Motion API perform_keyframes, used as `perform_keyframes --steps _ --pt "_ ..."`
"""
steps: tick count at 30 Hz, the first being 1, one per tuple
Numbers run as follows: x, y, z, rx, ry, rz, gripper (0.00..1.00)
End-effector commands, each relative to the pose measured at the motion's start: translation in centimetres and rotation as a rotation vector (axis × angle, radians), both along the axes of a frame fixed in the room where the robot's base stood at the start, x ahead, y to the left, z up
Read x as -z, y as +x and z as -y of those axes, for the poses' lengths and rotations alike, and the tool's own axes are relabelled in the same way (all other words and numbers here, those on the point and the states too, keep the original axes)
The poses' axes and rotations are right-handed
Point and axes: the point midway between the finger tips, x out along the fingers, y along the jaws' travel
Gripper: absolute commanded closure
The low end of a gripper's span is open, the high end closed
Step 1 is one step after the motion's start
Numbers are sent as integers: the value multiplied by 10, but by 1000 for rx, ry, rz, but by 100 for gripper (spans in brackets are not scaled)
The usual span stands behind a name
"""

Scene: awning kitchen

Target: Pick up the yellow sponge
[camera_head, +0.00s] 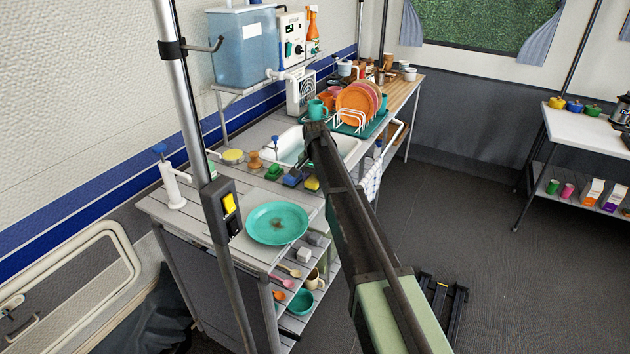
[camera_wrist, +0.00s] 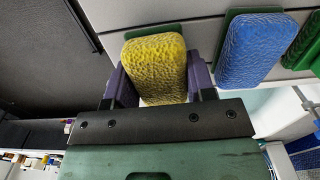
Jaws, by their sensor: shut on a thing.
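The yellow sponge (camera_wrist: 155,62) fills the space between the two purple fingers of my gripper (camera_wrist: 158,84) in the wrist view. The fingers are shut on its sides. A green layer or pad shows past its far end. In the head view the yellow sponge (camera_head: 312,184) is at the counter's front edge, beside the blue and green sponges, just left of my arm. My gripper's fingers cannot be made out there. I cannot tell whether the sponge touches the counter.
The blue sponge (camera_wrist: 254,50) lies close to the right of the yellow one. A green sponge (camera_head: 274,172) is further left. The sink (camera_head: 292,145) and dish rack (camera_head: 350,118) are behind. A teal plate (camera_head: 277,223) lies at the counter's near end. The floor at right is mostly clear.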

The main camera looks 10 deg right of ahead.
Motion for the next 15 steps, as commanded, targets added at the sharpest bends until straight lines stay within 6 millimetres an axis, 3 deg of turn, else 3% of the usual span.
perform_keyframes --steps 1,5,12,15 --pt "-16 0 0 0 0 0 72" --pt "-50 0 0 0 0 0 72" --pt "-141 0 0 0 0 0 72" --pt "-168 0 0 0 0 0 72"
